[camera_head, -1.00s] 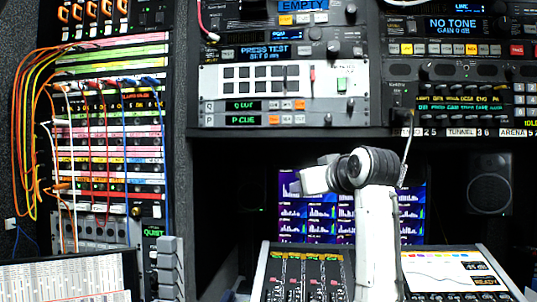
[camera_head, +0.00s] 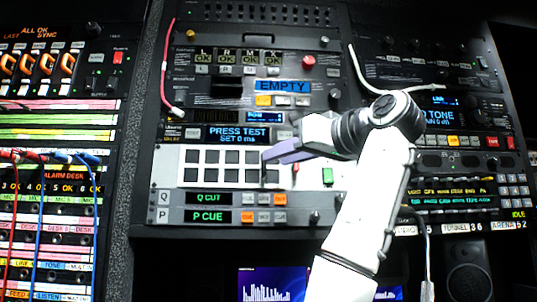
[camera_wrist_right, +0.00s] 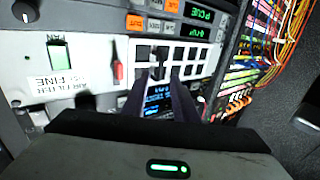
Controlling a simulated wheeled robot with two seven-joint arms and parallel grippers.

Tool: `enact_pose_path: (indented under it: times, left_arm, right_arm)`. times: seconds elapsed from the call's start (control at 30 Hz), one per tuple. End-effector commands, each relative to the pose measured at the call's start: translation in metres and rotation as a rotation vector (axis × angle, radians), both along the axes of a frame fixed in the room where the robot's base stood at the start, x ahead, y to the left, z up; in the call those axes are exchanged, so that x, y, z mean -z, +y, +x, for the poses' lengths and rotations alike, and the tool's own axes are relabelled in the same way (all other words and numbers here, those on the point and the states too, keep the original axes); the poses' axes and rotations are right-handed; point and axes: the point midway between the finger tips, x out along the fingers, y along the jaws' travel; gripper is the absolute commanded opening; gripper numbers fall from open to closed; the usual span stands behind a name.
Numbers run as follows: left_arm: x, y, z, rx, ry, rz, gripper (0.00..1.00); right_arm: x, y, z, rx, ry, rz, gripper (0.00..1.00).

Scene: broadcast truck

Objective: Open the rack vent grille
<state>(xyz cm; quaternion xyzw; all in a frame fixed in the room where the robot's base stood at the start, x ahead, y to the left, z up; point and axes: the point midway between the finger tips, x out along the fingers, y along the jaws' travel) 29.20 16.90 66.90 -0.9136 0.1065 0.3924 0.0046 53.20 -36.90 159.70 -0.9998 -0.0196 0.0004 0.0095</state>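The rack vent grille (camera_head: 222,184) is a white panel with two rows of dark square openings, in the middle of the rack in the head view. It also shows in the wrist view (camera_wrist_right: 125,48), with its openings ahead of the fingers. The openings look dark. My right gripper (camera_head: 265,163) is in front of the panel's right-hand openings. In the wrist view its two purple fingers (camera_wrist_right: 165,78) stand apart with a gap between them. I cannot tell whether they touch the panel. A red tab (camera_wrist_right: 117,71) sits beside the openings. My left gripper is out of view.
A green indicator (camera_head: 327,176) is at the panel's right end. Q CUT and P CUE units (camera_head: 208,216) sit below, a PRESS TEST display (camera_head: 238,134) above. Patch cables (camera_head: 40,200) hang at left. A loose white cable (camera_head: 375,82) crosses the upper right rack.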

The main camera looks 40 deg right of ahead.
Motion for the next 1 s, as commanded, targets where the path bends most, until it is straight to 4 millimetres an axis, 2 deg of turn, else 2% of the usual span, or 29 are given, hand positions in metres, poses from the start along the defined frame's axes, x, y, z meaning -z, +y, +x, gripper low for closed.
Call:
enact_pose_path:
  times: [0.1, 0.23, 0.4, 0.63, 0.8, 1.0]
  left_arm:
    - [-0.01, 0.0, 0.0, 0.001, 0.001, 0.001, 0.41]
    - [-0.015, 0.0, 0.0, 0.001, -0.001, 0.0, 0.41]
    - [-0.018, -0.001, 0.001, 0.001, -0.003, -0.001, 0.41]
    - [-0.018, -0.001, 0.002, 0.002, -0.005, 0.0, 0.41]
    - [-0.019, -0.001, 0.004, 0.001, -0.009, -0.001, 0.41]
    - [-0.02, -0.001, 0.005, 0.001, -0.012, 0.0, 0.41]
  right_arm:
    - [-0.002, 0.002, 0.022, -0.001, 0.004, 0.0, 0.26]
    - [-0.001, 0.002, 0.036, -0.001, 0.002, 0.0, 0.26]
    - [0.0, 0.002, 0.044, 0.0, 0.001, -0.001, 0.26]
    - [0.0, 0.002, 0.044, 0.0, 0.0, -0.001, 0.26]
    - [0.0, 0.002, 0.044, 0.0, 0.0, 0.0, 0.0]
    - [0.0, 0.002, 0.044, 0.0, -0.001, 0.0, 0.0]
